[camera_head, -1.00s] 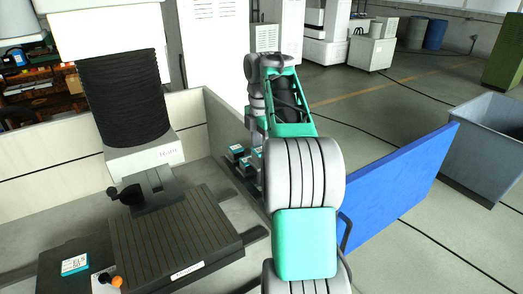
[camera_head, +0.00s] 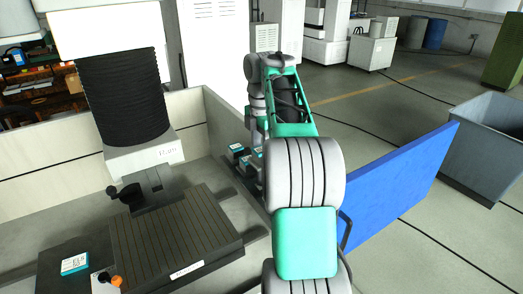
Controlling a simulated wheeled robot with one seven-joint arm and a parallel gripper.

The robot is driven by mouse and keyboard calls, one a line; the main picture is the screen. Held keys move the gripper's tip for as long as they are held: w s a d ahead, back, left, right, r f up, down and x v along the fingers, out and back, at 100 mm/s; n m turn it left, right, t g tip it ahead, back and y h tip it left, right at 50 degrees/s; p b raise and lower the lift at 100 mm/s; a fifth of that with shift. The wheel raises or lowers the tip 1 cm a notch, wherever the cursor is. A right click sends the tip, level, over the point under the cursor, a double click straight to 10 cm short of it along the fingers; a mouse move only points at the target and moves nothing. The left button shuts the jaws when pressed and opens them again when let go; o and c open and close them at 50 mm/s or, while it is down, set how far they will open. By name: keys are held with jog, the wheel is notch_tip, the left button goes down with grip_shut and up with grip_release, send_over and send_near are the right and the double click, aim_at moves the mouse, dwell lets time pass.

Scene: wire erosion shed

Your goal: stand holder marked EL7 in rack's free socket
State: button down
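Several dark holders with teal-and-white tops (camera_head: 237,149) stand close together on the machine bed, just left of my arm. The dark base under them (camera_head: 236,170) may be the rack; my arm hides part of this group, and I cannot make out a free socket. Another block with a teal-and-white label (camera_head: 74,264) is at the lower left, beside the slotted table; its lettering is too small to read surely. My arm's end points down behind my forearm, near the group. My gripper's fingers are hidden, so I cannot tell whether they hold anything.
A slotted dark table (camera_head: 175,235) and a black bellows column (camera_head: 125,95) fill the left. A cream wall (camera_head: 60,150) borders the bed. A blue panel (camera_head: 400,190) stands right of my arm, with a grey bin (camera_head: 485,150) beyond. Open floor lies behind the panel.

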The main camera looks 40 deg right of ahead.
jog(key=shift+f+b, duration=0.85)
jog(key=shift+b, duration=0.05)
jog(key=shift+f+b, duration=1.4)
jog(key=shift+f+b, duration=1.45)
jog(key=shift+f, duration=0.15)
